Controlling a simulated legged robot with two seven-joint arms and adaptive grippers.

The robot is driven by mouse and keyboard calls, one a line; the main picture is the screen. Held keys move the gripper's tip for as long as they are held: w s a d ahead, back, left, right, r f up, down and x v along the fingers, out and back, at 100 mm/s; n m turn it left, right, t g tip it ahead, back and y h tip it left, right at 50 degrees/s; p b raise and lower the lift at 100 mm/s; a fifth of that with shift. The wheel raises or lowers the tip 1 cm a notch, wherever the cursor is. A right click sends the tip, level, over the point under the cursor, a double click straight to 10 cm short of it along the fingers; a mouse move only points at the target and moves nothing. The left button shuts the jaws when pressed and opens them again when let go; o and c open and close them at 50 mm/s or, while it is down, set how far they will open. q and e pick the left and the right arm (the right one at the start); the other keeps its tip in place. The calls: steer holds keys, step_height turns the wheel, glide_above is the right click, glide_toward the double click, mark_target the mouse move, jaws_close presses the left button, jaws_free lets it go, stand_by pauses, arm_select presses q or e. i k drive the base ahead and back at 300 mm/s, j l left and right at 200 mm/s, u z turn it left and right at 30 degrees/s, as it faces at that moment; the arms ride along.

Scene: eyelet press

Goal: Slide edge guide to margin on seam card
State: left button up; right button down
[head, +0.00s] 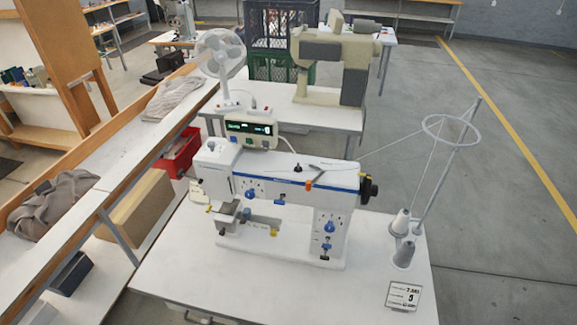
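A white sewing machine (285,182) with a blue stripe stands on a white table (215,285). Grey metal parts (232,210) and small yellow pieces sit around its needle area at the left end; I cannot tell for certain which is the edge guide. Neither of my grippers is in view.
A control box (250,132) with a lit green display sits behind the machine head. A thread stand (440,180) with cones rises at the right. A fan (220,60) and a beige machine (330,62) stand on the table behind. A long bench (120,160) runs along the left.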

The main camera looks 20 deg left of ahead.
mark_target(246, 213)
steer(key=u, duration=1.25)
steer(key=z, duration=1.9)
steer(key=u, duration=1.8)
